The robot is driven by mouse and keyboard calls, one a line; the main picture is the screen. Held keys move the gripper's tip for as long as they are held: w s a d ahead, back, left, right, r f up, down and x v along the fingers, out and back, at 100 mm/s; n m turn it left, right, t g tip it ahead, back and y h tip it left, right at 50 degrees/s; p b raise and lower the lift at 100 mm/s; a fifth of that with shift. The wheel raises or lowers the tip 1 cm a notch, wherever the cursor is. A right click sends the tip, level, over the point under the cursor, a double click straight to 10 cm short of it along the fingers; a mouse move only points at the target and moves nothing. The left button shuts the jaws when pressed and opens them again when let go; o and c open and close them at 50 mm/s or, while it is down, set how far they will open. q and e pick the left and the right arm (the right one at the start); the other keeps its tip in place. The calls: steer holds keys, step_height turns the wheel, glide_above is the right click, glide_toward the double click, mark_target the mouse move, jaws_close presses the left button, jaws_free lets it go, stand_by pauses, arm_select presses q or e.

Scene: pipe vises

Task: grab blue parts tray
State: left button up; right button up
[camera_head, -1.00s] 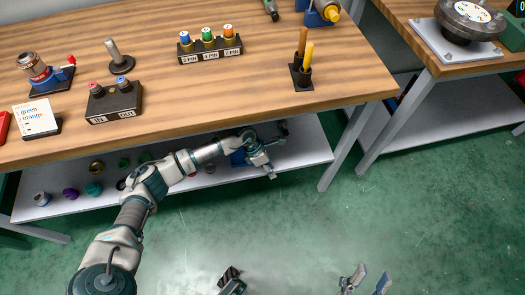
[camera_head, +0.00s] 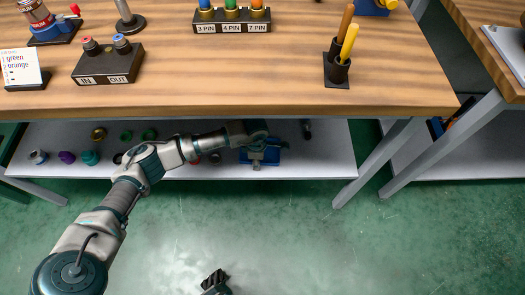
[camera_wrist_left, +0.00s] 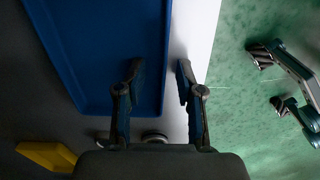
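The blue parts tray (camera_head: 271,158) lies on the white lower shelf under the workbench, partly hidden by my left gripper (camera_head: 258,148). In the left wrist view the tray (camera_wrist_left: 105,45) fills the upper left. My left gripper (camera_wrist_left: 160,75) is open there, one finger over the tray and the other outside its right edge over the white shelf strip. A gap shows between the fingers, so they are not closed on the rim. My right gripper (camera_wrist_left: 272,80) shows at the right of the left wrist view, its fingers apart and empty, above the floor.
The workbench top (camera_head: 210,90) overhangs the shelf. Several coloured fittings stand on the shelf's left part, such as a purple one (camera_head: 66,157). A yellow object (camera_wrist_left: 46,155) lies near the tray in the wrist view.

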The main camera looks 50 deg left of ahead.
arm_select(q)
steer(key=shift+d, duration=0.4)
jaws_close()
steer(key=shift+a, duration=0.3)
